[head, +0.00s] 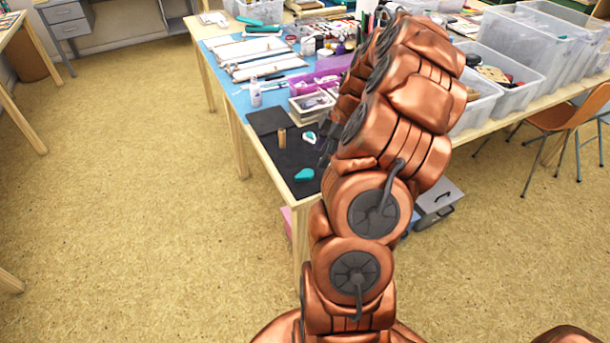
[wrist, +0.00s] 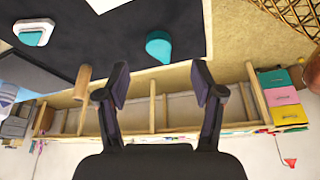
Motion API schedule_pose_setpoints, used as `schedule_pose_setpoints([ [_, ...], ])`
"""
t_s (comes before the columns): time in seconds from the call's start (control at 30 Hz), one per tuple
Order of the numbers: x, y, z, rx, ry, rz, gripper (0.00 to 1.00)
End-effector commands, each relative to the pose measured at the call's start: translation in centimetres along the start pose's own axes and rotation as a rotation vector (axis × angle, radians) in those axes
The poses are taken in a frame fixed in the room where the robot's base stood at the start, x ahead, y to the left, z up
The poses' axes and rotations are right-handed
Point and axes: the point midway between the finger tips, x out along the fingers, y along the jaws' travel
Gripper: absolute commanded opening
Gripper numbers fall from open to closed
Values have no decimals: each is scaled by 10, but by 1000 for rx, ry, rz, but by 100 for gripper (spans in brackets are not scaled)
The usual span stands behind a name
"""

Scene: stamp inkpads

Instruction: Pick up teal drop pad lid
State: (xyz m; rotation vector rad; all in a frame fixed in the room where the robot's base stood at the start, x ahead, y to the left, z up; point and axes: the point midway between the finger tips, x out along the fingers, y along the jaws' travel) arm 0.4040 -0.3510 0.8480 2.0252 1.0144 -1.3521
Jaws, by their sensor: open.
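The teal drop-shaped lid (head: 304,174) lies alone on the dark mat near the table's front edge. It also shows in the wrist view (wrist: 158,46), top centre, beyond the open fingertips and apart from them. A white drop-shaped pad with a teal face (head: 309,137) lies farther back on the mat; it is at the upper left of the wrist view (wrist: 33,31). My gripper (wrist: 160,90) is open, with nothing between its fingers. In the head view my gripper (head: 326,146) is small, dark and partly hidden by my arm, above the mat's right side.
A wooden stamp (head: 281,137) stands on the dark mat (head: 284,158), left of the pad. Clear bins (head: 515,45) fill the right side. Floor left of the table is free.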

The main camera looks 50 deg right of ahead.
Motion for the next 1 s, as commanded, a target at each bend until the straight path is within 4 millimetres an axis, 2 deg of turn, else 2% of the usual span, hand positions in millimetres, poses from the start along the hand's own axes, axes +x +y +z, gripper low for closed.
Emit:
schedule_pose_setpoints([
  [0.1, 12, -1, -1, 1, 0, -4, 67],
  [0.37, 29, -1, -4, 3, 1, -6, 67],
  [0.7, 68, 2, -5, 2, 0, -2, 67],
  [0.93, 70, 2, -5, 1, 0, 0, 67],
  [1.0, 70, 2, -5, 1, 0, 0, 60],
])
